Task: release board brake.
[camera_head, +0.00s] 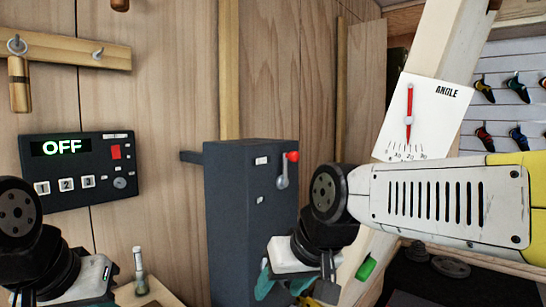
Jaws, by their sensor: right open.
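A dark grey box (240,220) stands against the wooden wall near the middle of the view. On its upper right is a small grey lever with a red knob (292,156); the knob is at the top. My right gripper (297,288) is low in the picture, below the lever and apart from it. It is open, and its lower part is partly cut off by the bottom edge. My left gripper (85,285) is at the bottom left, far from the lever; its fingertips are out of the frame.
A black wall panel (80,195) reads OFF. A white ANGLE gauge (440,105) with a red pointer is fixed to a slanted wooden beam (455,40). Climbing shoes (517,85) hang at the right. My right forearm crosses in front of the beam. A wooden rail (65,58) has pegs.

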